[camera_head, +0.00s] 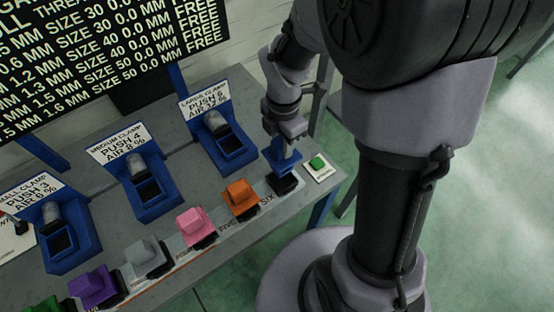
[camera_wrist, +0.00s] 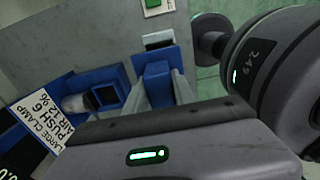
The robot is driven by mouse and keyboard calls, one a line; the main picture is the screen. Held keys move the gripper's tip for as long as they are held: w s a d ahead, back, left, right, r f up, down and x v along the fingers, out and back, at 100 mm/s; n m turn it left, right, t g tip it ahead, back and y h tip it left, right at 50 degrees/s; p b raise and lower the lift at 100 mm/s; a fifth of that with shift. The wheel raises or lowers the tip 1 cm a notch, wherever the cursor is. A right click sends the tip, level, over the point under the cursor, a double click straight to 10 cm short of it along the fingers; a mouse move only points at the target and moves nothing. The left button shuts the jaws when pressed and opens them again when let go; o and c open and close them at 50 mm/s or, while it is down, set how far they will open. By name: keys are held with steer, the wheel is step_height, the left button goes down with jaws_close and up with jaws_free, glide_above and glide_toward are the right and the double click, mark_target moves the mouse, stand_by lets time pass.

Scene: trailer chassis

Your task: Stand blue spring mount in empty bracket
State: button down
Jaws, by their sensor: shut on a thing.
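The blue piece (camera_head: 281,161), which I take for the blue spring mount, is at the right end of the row on the grey bench. It shows as a blue block between my fingers in the wrist view (camera_wrist: 157,78). My gripper (camera_head: 289,142) points down and is shut on it. A black base (camera_head: 287,184) is directly under the blue piece; I cannot tell whether they touch. Three blue brackets stand behind the row: large clamp (camera_head: 232,153), medium clamp (camera_head: 151,200) and small clamp (camera_head: 66,254). Each has a dark square opening with no coloured piece in it.
Orange (camera_head: 240,195), pink (camera_head: 195,222), grey (camera_head: 144,252) and purple (camera_head: 97,287) pieces stand in the row on black bases. A green button (camera_head: 317,164) is close to the right of my gripper. A black text board (camera_head: 95,60) rises behind the bench.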

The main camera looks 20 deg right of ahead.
mark_target(283, 162)
steer(key=f, duration=0.2)
steer(key=f+b, duration=0.1)
steer(key=f, duration=0.2)
steer(key=f+b, duration=0.1)
steer(key=f, duration=0.2)
steer(key=shift+s+f, duration=0.1)
steer(key=shift+s, duration=0.15)
steer(key=c, duration=1)
jaws_free()
steer(key=shift+c, duration=0.2)
